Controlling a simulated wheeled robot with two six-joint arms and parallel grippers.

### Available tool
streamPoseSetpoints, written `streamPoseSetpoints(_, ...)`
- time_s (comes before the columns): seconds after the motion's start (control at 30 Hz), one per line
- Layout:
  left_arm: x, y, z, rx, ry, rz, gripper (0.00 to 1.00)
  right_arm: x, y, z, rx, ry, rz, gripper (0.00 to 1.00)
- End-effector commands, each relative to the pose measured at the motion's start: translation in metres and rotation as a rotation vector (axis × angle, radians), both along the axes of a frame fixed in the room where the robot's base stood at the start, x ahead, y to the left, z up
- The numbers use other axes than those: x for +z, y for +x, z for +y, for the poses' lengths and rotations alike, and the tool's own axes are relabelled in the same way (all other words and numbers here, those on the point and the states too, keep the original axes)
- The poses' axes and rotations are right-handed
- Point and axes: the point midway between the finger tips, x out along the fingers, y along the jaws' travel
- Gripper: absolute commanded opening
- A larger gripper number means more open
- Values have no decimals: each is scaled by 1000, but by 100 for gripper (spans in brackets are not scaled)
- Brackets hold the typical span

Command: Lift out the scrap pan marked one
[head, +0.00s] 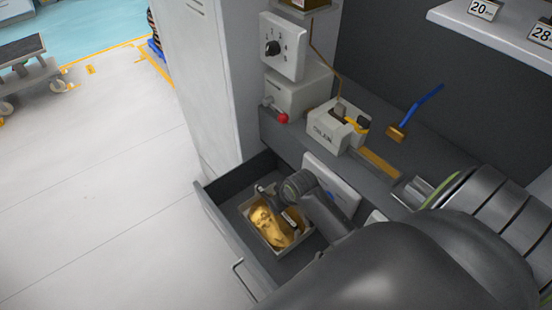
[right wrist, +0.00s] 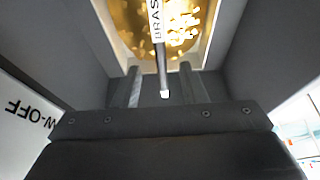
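The scrap pan (head: 277,252) is a light-walled tray with gold-coloured scrap in it, lying inside the open drawer (head: 228,233). Its wall (right wrist: 208,50) also shows in the right wrist view, with an upright white tag (right wrist: 157,20) reading "BRAS", the rest cut off. My right arm reaches down into the drawer, and its gripper (head: 266,190) is by the pan's back edge, partly hidden. In the right wrist view my right gripper (right wrist: 161,78) is open, its fingers on either side of the tag's thin stem with gaps. My left gripper is out of view.
Drawer walls stand close around the pan. Above the drawer is a bench with a labelled grey box (head: 334,130), a red knob (head: 283,118) and a blue-handled brush (head: 414,114). A dial panel (head: 283,47) is behind.

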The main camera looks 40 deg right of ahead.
Motion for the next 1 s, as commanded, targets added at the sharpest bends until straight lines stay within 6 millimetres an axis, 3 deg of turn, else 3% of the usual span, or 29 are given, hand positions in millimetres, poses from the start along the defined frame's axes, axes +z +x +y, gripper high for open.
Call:
streamPoseSetpoints(0.5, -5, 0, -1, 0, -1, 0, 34, -45, 19, 3, 0, -1, 1, 38)
streamPoseSetpoints(0.83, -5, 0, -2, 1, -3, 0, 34, -49, 20, 3, 0, -1, 0, 38)
streamPoseSetpoints(1.0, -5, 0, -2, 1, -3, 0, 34, -49, 20, 3, 0, -1, 0, 16)
